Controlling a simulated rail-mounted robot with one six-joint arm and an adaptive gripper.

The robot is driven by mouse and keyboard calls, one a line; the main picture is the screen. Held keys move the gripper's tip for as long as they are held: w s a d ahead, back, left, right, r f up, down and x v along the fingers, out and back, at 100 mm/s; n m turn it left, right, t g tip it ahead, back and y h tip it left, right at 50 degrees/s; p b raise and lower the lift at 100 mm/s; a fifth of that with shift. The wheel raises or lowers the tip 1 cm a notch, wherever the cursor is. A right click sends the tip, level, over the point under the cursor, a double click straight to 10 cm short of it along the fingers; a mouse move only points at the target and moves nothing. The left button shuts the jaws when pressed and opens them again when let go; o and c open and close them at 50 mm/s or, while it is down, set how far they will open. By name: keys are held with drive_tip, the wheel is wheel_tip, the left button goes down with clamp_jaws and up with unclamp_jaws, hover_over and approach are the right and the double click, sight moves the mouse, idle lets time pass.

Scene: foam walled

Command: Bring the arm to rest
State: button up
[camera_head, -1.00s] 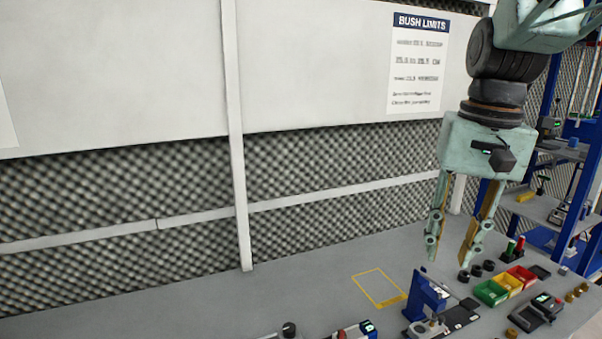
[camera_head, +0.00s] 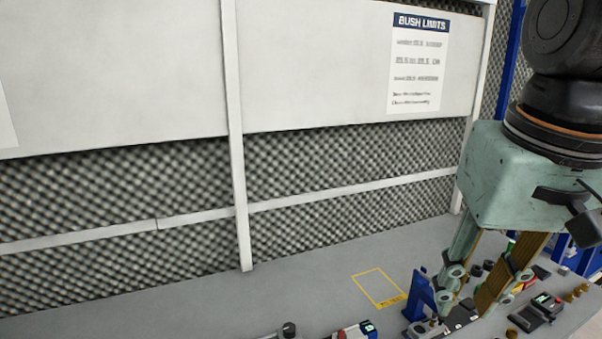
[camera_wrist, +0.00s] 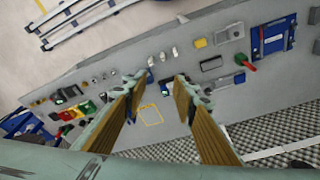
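My gripper (camera_head: 464,300) hangs at the right of the head view with its fingers pointing down, in front of the bench's right part. In the wrist view my gripper (camera_wrist: 160,82) has its two fingers well apart with nothing between them. The bench top shows in the gap, below the fingers. In the head view the fingers partly hide the blue stand (camera_head: 422,295) and the small bins behind them.
The grey bench (camera_head: 320,290) carries a yellow outlined square (camera_head: 378,288), a small meter (camera_head: 540,308) and several brass pieces. In the wrist view a blue board (camera_wrist: 272,38) lies at the far right. A foam wall (camera_head: 340,170) stands behind; the bench's left part looks clear.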

drive_tip(key=s+a+f+n+t, duration=0.1)
drive_tip(key=s+f, duration=0.1)
drive_tip(key=s, duration=0.6)
drive_tip(key=shift+s+a, duration=0.25)
idle(2.2)
